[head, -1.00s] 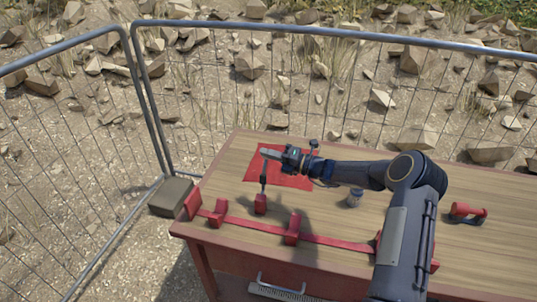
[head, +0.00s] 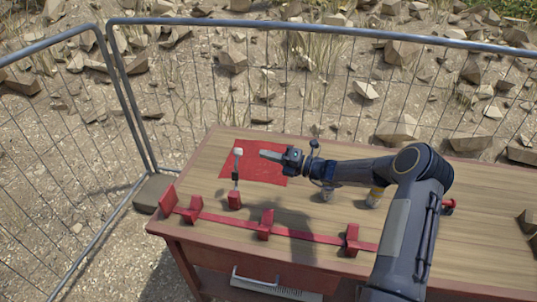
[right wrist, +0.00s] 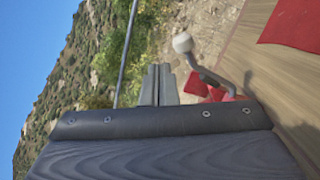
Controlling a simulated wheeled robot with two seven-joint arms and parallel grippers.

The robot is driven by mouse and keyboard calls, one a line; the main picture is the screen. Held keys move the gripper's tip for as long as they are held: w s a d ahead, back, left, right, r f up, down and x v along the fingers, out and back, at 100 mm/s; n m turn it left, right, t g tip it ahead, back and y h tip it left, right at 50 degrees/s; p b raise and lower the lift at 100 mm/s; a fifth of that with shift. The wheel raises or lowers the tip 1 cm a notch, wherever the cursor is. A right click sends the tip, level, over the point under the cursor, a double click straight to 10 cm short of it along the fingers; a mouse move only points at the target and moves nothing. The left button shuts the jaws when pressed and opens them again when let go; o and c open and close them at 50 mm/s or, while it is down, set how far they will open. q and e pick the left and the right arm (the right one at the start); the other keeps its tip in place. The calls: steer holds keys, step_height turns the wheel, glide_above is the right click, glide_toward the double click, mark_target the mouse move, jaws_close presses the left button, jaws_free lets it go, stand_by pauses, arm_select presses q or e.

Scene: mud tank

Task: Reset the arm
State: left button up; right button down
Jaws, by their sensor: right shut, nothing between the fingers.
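My right gripper (head: 266,157) is shut and empty above the wooden table, over the right part of a red mat (head: 240,165). Its two fingers lie together in the right wrist view (right wrist: 159,85). Just left of the fingertips, apart from them in the head view, stands an upright tool with a white knob (head: 238,152) on a thin stem and a red base. The white knob (right wrist: 182,43) and its bent grey stem also show in the right wrist view, right of the fingers. My left gripper is not in view.
A red rail with upright blocks (head: 265,224) runs along the table's front edge. A small grey jar (head: 328,194), a yellowish container (head: 375,197) and a red item (head: 449,206) stand near my right arm. Brown pieces (head: 527,222) lie far right. A wire fence (head: 250,24) stands behind.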

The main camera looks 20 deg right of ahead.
steer(key=s+a+r+n+g+h, duration=0.2)
steer(key=s+a+r+n+g, duration=0.3)
steer(key=s+n, duration=0.45)
steer(key=s+a+r+n+g+h, duration=0.1)
steer(key=s+a+r+n+g, duration=0.2)
steer(key=s+r+n, duration=0.5)
steer(key=s+d+f+n+h, duration=0.1)
steer(key=s+n+h, duration=0.1)
steer(key=s+n, duration=0.4)
steer(key=s+d+f+n+t+h, duration=0.1)
steer(key=s+d+f+n+h, duration=0.1)
steer(key=s+n, duration=0.5)
steer(key=s+d+f+n+h, duration=0.1)
steer(key=s+n+h, duration=0.2)
steer(key=s+n, duration=0.4)
steer(key=s, duration=0.3)
steer(key=shift+d+f+t, duration=0.2)
steer(key=shift+f+t, duration=0.1)
steer(key=shift+f, duration=0.05)
steer(key=shift+s, duration=0.15)
